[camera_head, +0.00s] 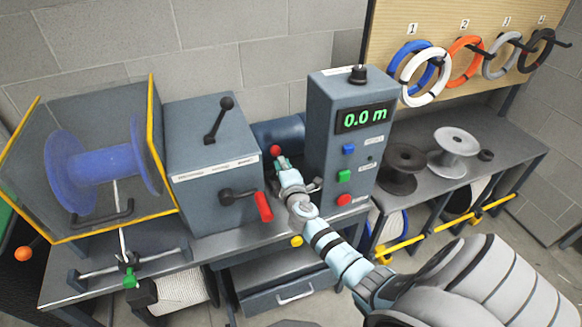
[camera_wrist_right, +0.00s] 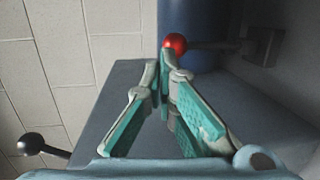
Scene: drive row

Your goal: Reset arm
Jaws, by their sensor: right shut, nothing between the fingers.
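My right gripper (camera_head: 281,163) reaches in between the grey gearbox housing (camera_head: 207,145) and the control column (camera_head: 345,140). Its fingers are together and empty in the right wrist view (camera_wrist_right: 165,75). The tips are close to a red ball knob (camera_wrist_right: 175,43) on a thin lever that runs right to a bracket; I cannot tell whether they touch it. The red knob (camera_head: 275,150) also shows just beyond the fingers in the head view. The display (camera_head: 365,117) on the column reads 0.0 m. My left gripper is not in view.
A blue spool (camera_head: 95,165) sits behind a yellow-edged guard at left. A red-handled crank (camera_head: 264,206) sticks out of the housing, left of my right arm. Empty reels (camera_head: 403,165) stand on the right bench; coloured coils (camera_head: 466,62) hang above.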

